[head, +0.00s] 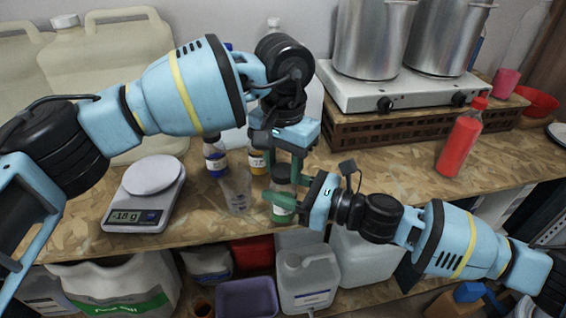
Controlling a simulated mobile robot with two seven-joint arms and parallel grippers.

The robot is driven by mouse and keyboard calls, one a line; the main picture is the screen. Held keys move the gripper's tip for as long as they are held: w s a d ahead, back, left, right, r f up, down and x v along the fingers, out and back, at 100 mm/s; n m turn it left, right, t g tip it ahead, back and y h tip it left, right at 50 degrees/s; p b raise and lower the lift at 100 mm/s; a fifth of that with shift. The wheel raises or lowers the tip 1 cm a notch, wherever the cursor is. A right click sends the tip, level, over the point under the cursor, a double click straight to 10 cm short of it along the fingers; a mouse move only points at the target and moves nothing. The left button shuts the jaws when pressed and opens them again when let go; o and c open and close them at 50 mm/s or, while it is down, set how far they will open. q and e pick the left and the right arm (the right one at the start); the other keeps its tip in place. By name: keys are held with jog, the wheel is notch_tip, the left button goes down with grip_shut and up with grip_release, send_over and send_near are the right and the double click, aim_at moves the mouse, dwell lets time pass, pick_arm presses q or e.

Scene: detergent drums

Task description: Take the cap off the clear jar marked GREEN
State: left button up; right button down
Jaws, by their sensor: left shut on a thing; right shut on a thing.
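The jar (281,214) stands near the front edge of the wooden worktop, with a pale label and a dark green cap (281,173) on top. The label's writing is too small to read. My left gripper (284,167) comes down from above and is shut on the cap. My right gripper (277,203) reaches in from the right and is shut around the jar's body, hiding part of it. The cap sits at the top of the jar; I cannot tell whether it is loose.
A clear empty glass (236,190) stands just left of the jar. A scale (144,205) is at the left, a red bottle (462,140) and a hot plate (402,90) at the right.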

pick_arm(q)
jog(key=n, duration=0.7)
jog(key=shift+a, duration=0.1)
jog(key=n, duration=0.7)
jog(key=shift+n, duration=0.4)
jog(key=n, duration=1.4)
jog(key=shift+r, duration=0.1)
jog(key=n, duration=1.2)
jog(key=shift+n, duration=0.3)
jog(key=n, duration=1.2)
jog(key=shift+r, duration=0.4)
